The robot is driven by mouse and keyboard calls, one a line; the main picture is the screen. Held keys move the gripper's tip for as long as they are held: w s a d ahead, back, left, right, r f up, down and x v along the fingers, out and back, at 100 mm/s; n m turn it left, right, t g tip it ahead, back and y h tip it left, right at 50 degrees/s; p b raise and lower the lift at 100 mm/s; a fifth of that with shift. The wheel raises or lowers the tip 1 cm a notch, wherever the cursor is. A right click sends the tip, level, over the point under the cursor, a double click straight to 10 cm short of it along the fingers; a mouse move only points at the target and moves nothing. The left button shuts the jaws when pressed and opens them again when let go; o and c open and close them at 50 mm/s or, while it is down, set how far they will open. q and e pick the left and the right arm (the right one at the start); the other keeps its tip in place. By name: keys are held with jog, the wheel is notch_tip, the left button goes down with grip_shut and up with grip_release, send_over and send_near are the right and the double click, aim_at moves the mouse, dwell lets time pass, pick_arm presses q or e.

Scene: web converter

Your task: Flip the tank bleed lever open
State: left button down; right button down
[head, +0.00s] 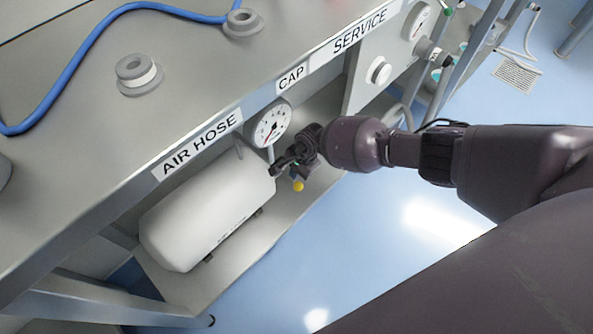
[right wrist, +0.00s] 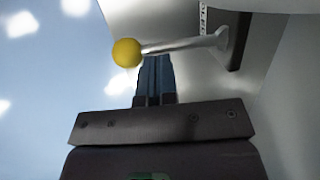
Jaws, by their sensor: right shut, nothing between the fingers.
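The tank bleed lever's yellow ball (head: 298,186) shows just below my right gripper in the head view. In the right wrist view the lever is a grey rod (right wrist: 185,46) with the yellow ball (right wrist: 127,53) at its left end. The rod runs nearly level across the picture to a mount at right. My right gripper (head: 279,168) is shut and empty at the right end of the white tank (head: 200,220). Its fingertips (right wrist: 154,62) appear just under the rod near the ball; I cannot tell whether they touch. My left gripper is out of view.
A pressure gauge (head: 271,124) stands above the tank's right end, close to my wrist. The grey bench (head: 80,150) with its labelled front edge overhangs the tank. A blue hose (head: 90,50) lies on the bench. The blue floor (head: 400,220) in front is open.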

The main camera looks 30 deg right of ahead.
jog(key=shift+s+f+t, duration=0.1)
jog(key=shift+f+t, duration=0.15)
jog(key=shift+t, duration=0.05)
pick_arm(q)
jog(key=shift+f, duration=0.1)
pick_arm(e)
jog(key=shift+f, duration=0.1)
pick_arm(q)
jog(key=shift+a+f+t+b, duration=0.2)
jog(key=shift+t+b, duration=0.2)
jog(key=shift+b, duration=0.6)
pick_arm(e)
notch_tip(320, 180, down, 4)
jog(key=t, duration=0.1)
jog(key=t+y, duration=0.1)
jog(key=t, duration=0.1)
jog(key=shift+r+y, duration=0.2)
jog(key=shift+y, duration=0.1)
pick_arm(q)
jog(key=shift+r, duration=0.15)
pick_arm(e)
jog(key=shift+f, duration=0.1)
jog(key=shift+r, duration=0.2)
